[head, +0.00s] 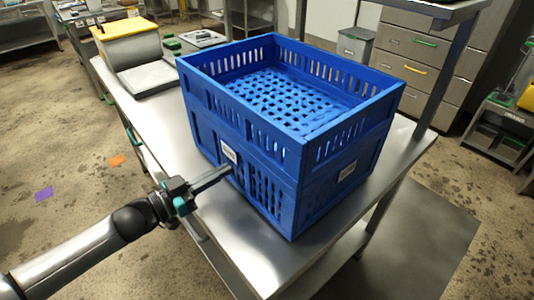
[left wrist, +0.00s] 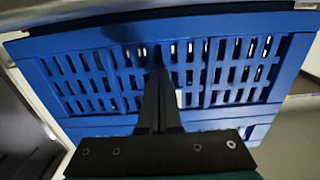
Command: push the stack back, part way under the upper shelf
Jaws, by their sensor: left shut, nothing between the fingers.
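A stack of two blue slotted plastic crates stands on a steel table (head: 330,262). The upper crate (head: 250,122) is open at the top and empty, with a perforated floor. The lower crate (head: 285,208) carries white labels on two sides. My left gripper (head: 230,170) is shut and empty, its fingertips at the lower crate's left side, just by a label. In the left wrist view the closed fingers (left wrist: 158,75) point at the slotted blue wall (left wrist: 195,70); whether they touch it I cannot tell. The upper shelf (head: 430,8) shows at the top right, held by a post.
The shelf post (head: 450,65) rises close to the stack's right. Drawers (head: 415,50) stand behind. Bare tabletop lies left of the stack.

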